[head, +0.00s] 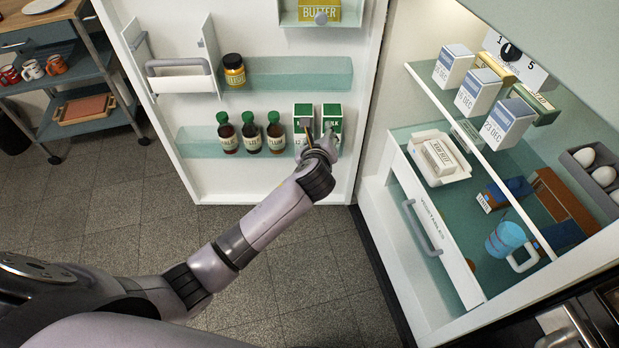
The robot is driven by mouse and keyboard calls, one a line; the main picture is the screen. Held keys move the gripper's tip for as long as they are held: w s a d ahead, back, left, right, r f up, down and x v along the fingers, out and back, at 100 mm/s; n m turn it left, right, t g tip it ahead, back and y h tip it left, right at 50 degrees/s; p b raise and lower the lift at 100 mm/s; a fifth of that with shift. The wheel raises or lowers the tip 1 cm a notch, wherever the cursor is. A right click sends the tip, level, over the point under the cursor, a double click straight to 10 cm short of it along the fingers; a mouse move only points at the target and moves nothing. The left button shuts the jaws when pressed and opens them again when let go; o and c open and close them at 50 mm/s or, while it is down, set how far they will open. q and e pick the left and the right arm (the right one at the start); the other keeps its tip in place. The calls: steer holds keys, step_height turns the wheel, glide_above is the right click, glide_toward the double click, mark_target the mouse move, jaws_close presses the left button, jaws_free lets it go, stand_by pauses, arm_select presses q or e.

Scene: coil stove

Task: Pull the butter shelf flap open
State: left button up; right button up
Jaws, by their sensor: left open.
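The butter shelf (287,17) is on the inside of the open fridge door, at the top edge of the head view. A yellow butter pack (338,12) shows in it, and a small grey knob (320,18) sits in front of the pack. The flap looks closed, but its upper part is cut off by the picture edge. My left gripper (319,130) is open and empty, well below the butter shelf. It is in front of two green and white milk cartons (304,111) and partly covers them. I cannot tell whether it touches them. My right gripper is not in view.
Three sauce bottles (250,133) stand beside the cartons. The fridge interior with a drawer (430,225) is at right. A cart (88,75) stands far left.

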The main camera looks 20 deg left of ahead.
arm_select(q)
steer(key=s+f+n+g, duration=0.2)
steer(key=s+f+n, duration=0.1)
steer(key=f, duration=0.9)
steer(key=shift+s+a+f+n+h+p, duration=0.3)
steer(key=shift+s+a+h+p, duration=0.15)
steer(key=shift+s, duration=0.2)
steer(key=shift+c, duration=0.3)
